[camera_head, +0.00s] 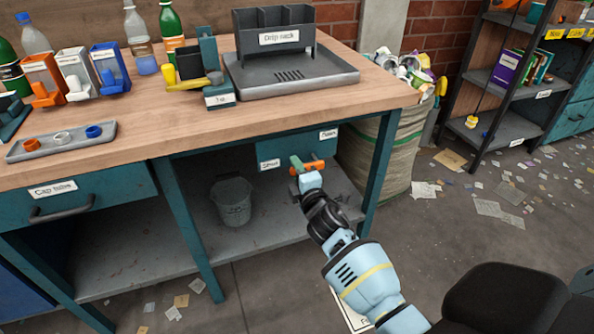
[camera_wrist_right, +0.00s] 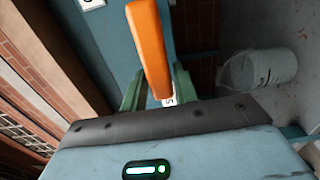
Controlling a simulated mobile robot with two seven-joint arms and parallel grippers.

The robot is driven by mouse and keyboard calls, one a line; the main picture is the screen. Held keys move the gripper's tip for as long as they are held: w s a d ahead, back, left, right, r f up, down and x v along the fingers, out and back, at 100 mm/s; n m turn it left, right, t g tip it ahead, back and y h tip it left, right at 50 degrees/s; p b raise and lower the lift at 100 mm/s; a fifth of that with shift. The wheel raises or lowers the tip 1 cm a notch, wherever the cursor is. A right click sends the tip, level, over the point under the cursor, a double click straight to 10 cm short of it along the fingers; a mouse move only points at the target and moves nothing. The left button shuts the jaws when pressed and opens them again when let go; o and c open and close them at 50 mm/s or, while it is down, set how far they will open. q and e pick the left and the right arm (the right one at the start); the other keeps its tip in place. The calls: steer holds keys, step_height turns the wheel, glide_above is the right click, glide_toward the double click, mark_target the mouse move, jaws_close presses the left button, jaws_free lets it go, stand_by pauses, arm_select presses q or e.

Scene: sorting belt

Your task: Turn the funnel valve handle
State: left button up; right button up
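The orange valve handle (camera_head: 315,167) sits under the bench top, between a "Shut" label (camera_head: 269,164) and an "Open" label (camera_head: 328,134). In the head view it lies roughly level, pointing right. My right gripper (camera_head: 306,170) is at the handle. In the right wrist view the orange handle (camera_wrist_right: 150,50) stands between the two green fingers (camera_wrist_right: 157,88). The fingers are apart, with narrow gaps beside the handle, so it looks open around it. Whether a finger touches the handle is not clear. The valve body is mostly hidden. My left gripper is not in view.
A grey bucket (camera_head: 232,203) stands on the lower shelf, left of the valve. A bench leg (camera_head: 378,165) and a full sack (camera_head: 402,140) are to the right. The drip rack (camera_head: 275,40) and its tray are on the bench top. Paper scraps litter the floor.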

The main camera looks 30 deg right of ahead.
steer(key=shift+o, duration=1.3)
steer(key=shift+f, duration=0.1)
steer(key=shift+s, duration=0.1)
steer(key=p+v, duration=0.1)
steer(key=v, duration=0.6)
steer(key=shift+s, duration=0.3)
steer(key=shift+a, duration=0.1)
